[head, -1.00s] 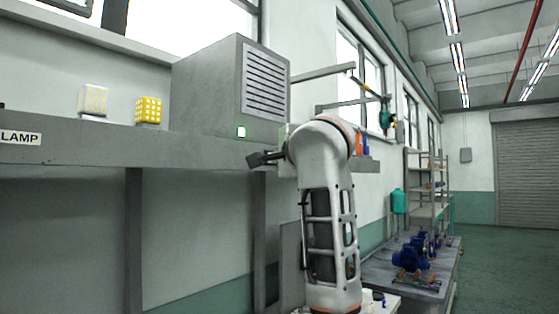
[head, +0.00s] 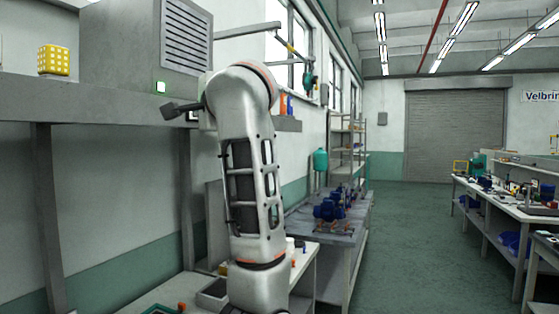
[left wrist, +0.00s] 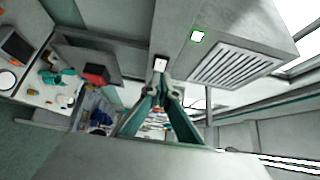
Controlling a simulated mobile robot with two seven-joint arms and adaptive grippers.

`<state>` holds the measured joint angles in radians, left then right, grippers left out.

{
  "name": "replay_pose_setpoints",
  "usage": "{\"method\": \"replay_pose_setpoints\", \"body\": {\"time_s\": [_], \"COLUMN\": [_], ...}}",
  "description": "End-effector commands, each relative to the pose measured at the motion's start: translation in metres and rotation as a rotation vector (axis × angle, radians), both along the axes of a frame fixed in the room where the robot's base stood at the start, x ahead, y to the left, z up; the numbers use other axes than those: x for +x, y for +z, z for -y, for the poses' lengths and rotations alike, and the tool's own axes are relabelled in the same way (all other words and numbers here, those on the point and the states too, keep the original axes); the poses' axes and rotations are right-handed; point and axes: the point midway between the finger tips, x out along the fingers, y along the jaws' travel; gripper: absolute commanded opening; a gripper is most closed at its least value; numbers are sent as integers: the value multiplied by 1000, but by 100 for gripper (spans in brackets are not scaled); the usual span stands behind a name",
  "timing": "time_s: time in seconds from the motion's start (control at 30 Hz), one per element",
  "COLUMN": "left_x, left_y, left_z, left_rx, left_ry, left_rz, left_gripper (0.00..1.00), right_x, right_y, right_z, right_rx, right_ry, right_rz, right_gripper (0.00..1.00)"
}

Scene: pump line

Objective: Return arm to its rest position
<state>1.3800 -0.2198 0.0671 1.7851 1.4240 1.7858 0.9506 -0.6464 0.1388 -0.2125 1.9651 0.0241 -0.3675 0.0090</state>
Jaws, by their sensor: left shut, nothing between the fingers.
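My left arm rises in the middle of the head view, bent at the top. Its dark left gripper (head: 180,110) points left, in front of the shelf edge and just below the grey louvred box (head: 145,50). In the left wrist view the left gripper's fingers (left wrist: 162,88) come together, shut and empty. The box's lit green-edged button (head: 161,87) is left of and above the gripper; it also shows in the left wrist view (left wrist: 197,36). My right gripper is not in view.
A yellow dotted cube (head: 53,60) sits on the shelf (head: 60,98) at left. Below my arm is a pale bench with a tray (head: 212,292). Blue pumps (head: 330,208) stand on a table behind. A cluttered bench (head: 510,203) is at right; the green floor between is clear.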

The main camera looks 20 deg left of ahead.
Motion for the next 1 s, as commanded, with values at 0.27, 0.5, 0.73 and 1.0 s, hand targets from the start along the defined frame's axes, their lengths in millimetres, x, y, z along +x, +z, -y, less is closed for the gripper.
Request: {"method": "replay_pose_setpoints", "body": {"time_s": [0.27, 0.5, 0.73, 1.0], "left_x": [1, -11, -9, 24], "left_y": [-21, -85, -138, -238], "left_z": [-12, -34, -4, 80], "left_rx": [77, 483, 986, 1676], "left_ry": [77, 406, 699, 971], "left_rz": [-86, -500, -961, -1448], "left_gripper": [0, 0, 0, 0], "right_x": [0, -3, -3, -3], "right_y": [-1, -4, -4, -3], "right_z": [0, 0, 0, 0], "right_rx": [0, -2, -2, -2], "right_ry": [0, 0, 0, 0], "right_rz": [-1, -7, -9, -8], "right_gripper": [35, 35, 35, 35]}}
